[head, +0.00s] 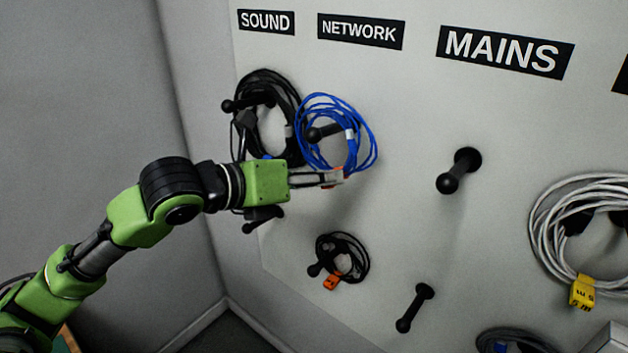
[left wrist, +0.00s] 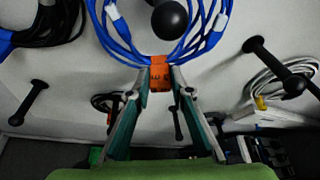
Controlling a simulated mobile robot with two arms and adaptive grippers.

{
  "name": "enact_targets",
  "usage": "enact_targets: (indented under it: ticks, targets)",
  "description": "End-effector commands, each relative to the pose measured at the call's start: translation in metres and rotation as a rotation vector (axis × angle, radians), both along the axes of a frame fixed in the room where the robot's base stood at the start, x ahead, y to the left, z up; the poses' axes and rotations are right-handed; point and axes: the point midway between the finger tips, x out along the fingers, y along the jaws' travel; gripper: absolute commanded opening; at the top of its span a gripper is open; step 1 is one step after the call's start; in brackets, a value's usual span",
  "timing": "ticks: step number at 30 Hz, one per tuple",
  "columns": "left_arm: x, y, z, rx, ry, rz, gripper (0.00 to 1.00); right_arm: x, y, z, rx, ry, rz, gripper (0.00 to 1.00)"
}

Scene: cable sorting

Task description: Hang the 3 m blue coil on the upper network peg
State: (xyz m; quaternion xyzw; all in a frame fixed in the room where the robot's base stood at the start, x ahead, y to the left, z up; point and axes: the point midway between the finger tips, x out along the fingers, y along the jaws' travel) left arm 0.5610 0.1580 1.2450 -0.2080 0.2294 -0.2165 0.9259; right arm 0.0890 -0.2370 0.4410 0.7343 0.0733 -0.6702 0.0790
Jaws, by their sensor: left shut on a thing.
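The blue coil (head: 368,135) hangs upright at the upper network peg (head: 318,134), below the NETWORK sign (head: 360,31). My left gripper (head: 336,178) is shut on the orange tag at the coil's bottom. In the left wrist view the fingers (left wrist: 160,82) pinch this tag, with the blue strands (left wrist: 105,35) rising to both sides. The peg's black ball end (left wrist: 170,19) shows inside the coil's opening there. The coil looks to be around the peg; how far along the shaft it sits is hard to tell. My right gripper is not in view.
A black coil (head: 252,85) hangs on the upper sound peg, close beside the blue one. A small black coil (head: 364,262) with an orange tag hangs on the lower network peg. The mains pegs (head: 448,182) (head: 404,324) are bare. A white coil (head: 540,235) hangs at right.

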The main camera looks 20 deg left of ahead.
Motion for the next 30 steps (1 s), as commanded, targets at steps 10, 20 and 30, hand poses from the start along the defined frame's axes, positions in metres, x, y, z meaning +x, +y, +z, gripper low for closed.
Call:
enact_targets:
  ticks: [10, 20, 30]
  targets:
    - [0.023, -0.009, -0.003, -0.002, 0.0, 0.0, 0.0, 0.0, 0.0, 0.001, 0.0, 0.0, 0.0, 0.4]
    - [0.031, -0.011, -0.022, 0.001, 0.001, 0.0, 0.0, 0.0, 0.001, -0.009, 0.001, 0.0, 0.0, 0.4]
    - [0.033, -0.012, -0.029, 0.001, 0.001, 0.0, 0.0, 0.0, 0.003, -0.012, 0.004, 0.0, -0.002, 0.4]
